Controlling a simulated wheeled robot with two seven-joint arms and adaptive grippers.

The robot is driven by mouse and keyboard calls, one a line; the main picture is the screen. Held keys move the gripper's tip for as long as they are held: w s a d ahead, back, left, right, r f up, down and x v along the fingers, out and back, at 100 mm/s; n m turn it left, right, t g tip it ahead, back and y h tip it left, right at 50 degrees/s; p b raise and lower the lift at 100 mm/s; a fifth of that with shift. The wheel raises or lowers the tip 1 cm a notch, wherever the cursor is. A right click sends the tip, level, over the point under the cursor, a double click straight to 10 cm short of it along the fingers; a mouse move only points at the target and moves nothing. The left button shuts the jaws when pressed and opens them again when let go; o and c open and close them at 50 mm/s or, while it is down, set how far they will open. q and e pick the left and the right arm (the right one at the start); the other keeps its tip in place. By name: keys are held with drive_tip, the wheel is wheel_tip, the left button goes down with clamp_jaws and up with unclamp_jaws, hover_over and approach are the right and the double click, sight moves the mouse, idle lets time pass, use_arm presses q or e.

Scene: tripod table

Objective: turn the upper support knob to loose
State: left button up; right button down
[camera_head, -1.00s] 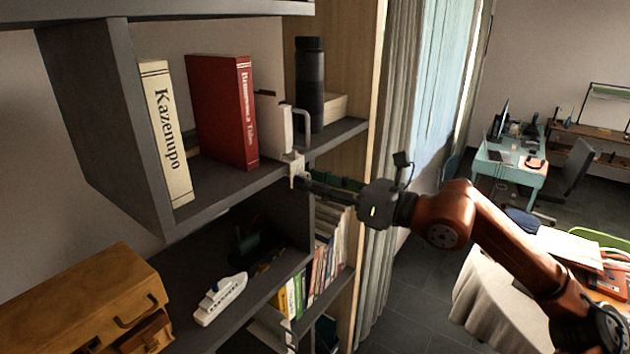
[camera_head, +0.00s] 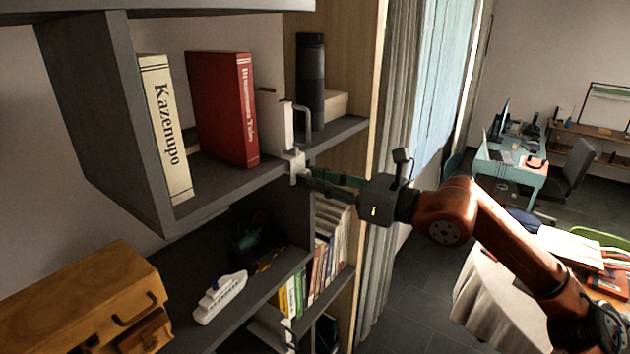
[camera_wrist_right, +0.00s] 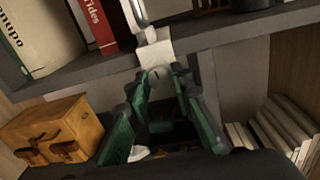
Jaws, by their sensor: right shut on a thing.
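The upper support (camera_head: 298,166) is a white clamp with a grey loop, fixed on the front edge of the upper shelf. In the wrist view it shows at the top centre (camera_wrist_right: 154,48). Its knob (camera_wrist_right: 157,74) is a small pale round end with a dark mark, under the clamp. My right gripper (camera_wrist_right: 158,84) reaches it from the front with its two green-padded fingers on either side, shut on the knob. In the head view the fingertips (camera_head: 308,181) meet the clamp's lower end, and the knob is mostly hidden there. My left gripper is not in view.
The upper shelf holds a cream book (camera_head: 166,130), a red book (camera_head: 222,108) and a black cylinder (camera_head: 310,80). Below are a wooden case (camera_head: 85,295), a toy ship (camera_head: 220,296) and a row of books (camera_head: 325,255). Another white support (camera_head: 287,330) is lower down.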

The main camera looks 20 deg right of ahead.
drive_tip(key=shift+s+a+n+h+b, duration=0.2)
drive_tip(key=shift+n+b, duration=0.5)
drive_tip(key=shift+n, duration=2.6)
drive_tip(key=shift+w+d+n+h+b, duration=0.2)
drive_tip(key=shift+n+b, duration=0.45)
drive_tip(key=shift+n, duration=2.65)
drive_tip(key=shift+s+a+n+h+b, duration=0.1)
drive_tip(key=shift+n+h+b, duration=0.4)
drive_tip(key=shift+n, duration=2.8)
drive_tip(key=c, duration=1.7)
unclamp_jaws()
drive_tip(key=v, duration=1.2)
drive_tip(key=shift+f, duration=0.4)
